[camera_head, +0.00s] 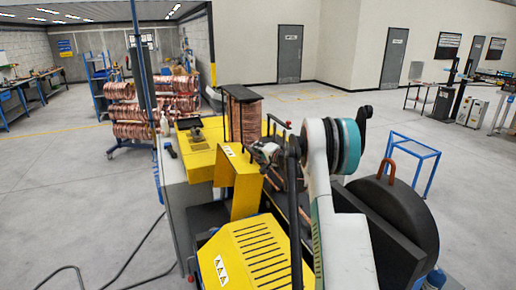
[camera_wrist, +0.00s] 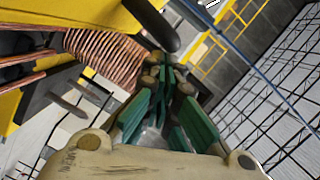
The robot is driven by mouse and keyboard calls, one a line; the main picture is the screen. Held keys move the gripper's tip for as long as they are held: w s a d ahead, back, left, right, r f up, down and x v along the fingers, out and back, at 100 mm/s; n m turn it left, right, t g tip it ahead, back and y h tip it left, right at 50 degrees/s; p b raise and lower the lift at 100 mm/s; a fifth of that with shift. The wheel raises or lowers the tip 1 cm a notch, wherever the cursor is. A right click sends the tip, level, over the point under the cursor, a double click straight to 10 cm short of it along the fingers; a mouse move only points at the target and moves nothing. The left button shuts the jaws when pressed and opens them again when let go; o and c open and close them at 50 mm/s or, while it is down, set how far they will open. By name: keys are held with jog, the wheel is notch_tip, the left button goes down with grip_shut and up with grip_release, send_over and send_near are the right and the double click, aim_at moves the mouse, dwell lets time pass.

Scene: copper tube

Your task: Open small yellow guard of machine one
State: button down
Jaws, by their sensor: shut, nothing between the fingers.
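The small yellow guard (camera_head: 240,178) is a bent yellow panel with warning triangles on its top edge, at the middle of the machine in the head view. Its panel stands over the machine bed; I cannot tell whether it is shut. My gripper (camera_head: 264,155) is just right of the guard's upper edge, partly hidden by my arm. In the wrist view, my gripper (camera_wrist: 166,78) has its green-padded fingers together with nothing between them. A black rounded bar (camera_wrist: 152,24) lies just beyond the fingertips, and yellow machine panels (camera_wrist: 85,14) show at the upper left.
A larger slotted yellow cover (camera_head: 245,258) is at the front of the machine. Copper coil windings (camera_wrist: 105,52) lie left of my fingers. A black disc (camera_head: 400,215) stands at the right. A blue frame table (camera_head: 412,152) stands farther right; open floor surrounds it.

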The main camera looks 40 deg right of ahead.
aim_at(234, 161)
jog(key=w+a+n+b, duration=0.1)
jog(key=a, duration=0.2)
jog(key=w+a+n+b, duration=0.1)
jog(key=a, duration=0.2)
jog(key=a+n+b, duration=0.1)
jog(key=a+b, duration=0.1)
jog(key=a, duration=0.2)
jog(key=shift+w+a+f+g, duration=0.1)
jog(key=shift+w+g, duration=0.2)
jog(key=shift+w, duration=0.1)
jog(key=shift+a, duration=0.2)
jog(key=shift+w, duration=0.1)
jog(key=shift+r, duration=0.2)
